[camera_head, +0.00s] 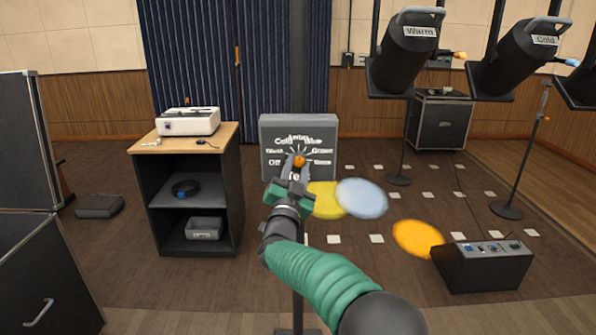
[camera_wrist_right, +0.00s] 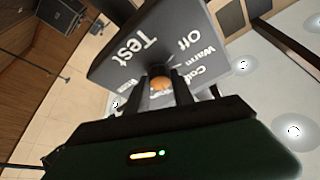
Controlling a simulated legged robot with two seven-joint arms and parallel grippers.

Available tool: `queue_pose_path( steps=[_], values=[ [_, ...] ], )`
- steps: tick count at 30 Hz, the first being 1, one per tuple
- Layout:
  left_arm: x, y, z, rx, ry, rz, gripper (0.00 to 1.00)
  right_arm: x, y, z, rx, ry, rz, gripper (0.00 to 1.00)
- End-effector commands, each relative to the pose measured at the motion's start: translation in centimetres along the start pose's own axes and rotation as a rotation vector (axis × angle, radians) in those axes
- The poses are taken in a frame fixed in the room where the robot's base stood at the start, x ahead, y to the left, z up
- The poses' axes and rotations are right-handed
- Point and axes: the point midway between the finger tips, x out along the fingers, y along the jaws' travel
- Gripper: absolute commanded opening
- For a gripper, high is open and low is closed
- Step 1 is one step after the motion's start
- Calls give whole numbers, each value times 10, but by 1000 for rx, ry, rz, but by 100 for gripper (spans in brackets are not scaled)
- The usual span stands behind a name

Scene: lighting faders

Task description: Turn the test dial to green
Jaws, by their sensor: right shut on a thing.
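The test dial box (camera_head: 325,130) is a grey box on a stand, with white labels around its face; I can read "Off", "Cold" and "Green". Its orange knob (camera_head: 299,161) sits at the middle of the face. My right gripper (camera_head: 297,168) reaches up to it and its fingers are shut on the knob. In the right wrist view the knob (camera_wrist_right: 160,84) shows between the two dark fingers, with "Test", "Off" and "Warm" on the box face (camera_wrist_right: 115,60). Which label the knob points to cannot be told. My left gripper is not in view.
Lamps marked "Warm" (camera_head: 405,50) and "Cold" (camera_head: 520,55) hang at upper right. Yellow, pale blue and orange light spots lie on the floor. A fader console (camera_head: 482,268) stands at lower right. A shelf cabinet (camera_head: 193,190) stands left of the box.

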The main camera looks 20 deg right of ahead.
Motion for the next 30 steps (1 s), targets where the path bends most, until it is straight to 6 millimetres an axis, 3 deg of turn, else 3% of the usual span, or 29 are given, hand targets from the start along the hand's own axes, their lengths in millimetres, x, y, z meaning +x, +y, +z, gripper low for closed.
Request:
queue_pose_path(
  steps=[1, 30],
  values=[
    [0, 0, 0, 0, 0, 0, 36, -2, 1, 8, 38, -16, 19, 0],
    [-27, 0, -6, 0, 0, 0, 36, 0, -8, 2, 812, -12, 343, 0]
  ],
)
